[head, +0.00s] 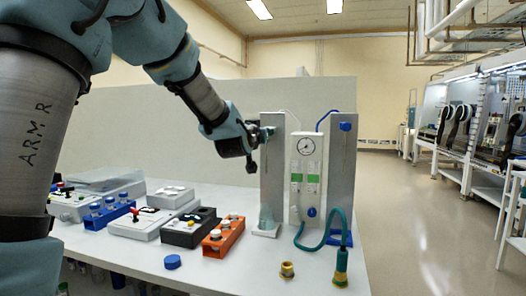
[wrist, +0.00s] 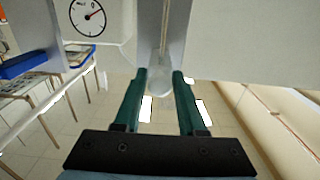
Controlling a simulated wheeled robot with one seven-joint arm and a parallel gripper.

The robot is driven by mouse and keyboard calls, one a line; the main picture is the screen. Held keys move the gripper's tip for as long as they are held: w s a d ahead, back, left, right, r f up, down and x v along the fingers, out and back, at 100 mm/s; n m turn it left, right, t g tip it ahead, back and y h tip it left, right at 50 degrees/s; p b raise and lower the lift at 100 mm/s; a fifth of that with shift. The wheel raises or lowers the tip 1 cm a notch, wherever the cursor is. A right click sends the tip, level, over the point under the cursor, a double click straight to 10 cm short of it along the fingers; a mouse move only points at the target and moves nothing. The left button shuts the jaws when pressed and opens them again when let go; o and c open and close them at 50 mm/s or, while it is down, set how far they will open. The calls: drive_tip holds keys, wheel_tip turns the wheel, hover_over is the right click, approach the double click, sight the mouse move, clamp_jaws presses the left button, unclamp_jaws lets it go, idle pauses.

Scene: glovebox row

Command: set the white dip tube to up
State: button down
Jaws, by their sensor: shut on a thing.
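A grey upright panel (head: 272,175) stands at the left of the gauge unit, with a thin white line (head: 290,113) arching from its top. My gripper (head: 266,133) is at the upper part of this panel. In the wrist view my gripper (wrist: 160,72) has its two green fingers on either side of a pale, whitish piece (wrist: 158,86), which I take for the white dip tube's holder. It is shut on this piece. The fingers hide most of it in the head view. A clear vessel (head: 267,217) stands at the panel's foot.
A gauge unit (head: 305,165) stands beside the panel. A second panel (head: 341,175) carries a blue knob (head: 345,127) and blue line. A green hose (head: 318,246), brass fitting (head: 287,270), blue cap (head: 172,262) and orange rack (head: 223,238) are on the white bench (head: 225,275).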

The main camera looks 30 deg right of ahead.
drive_tip(key=shift+r, duration=1.35)
drive_tip(key=c, duration=0.6)
unclamp_jaws()
drive_tip(key=shift+f, duration=0.1)
drive_tip(key=shift+s+a, duration=0.15)
drive_tip(key=shift+s, duration=0.05)
drive_tip(key=b+v, duration=0.3)
drive_tip(key=v, duration=0.7)
drive_tip(key=shift+s+a, duration=0.1)
drive_tip(key=shift+a, duration=0.05)
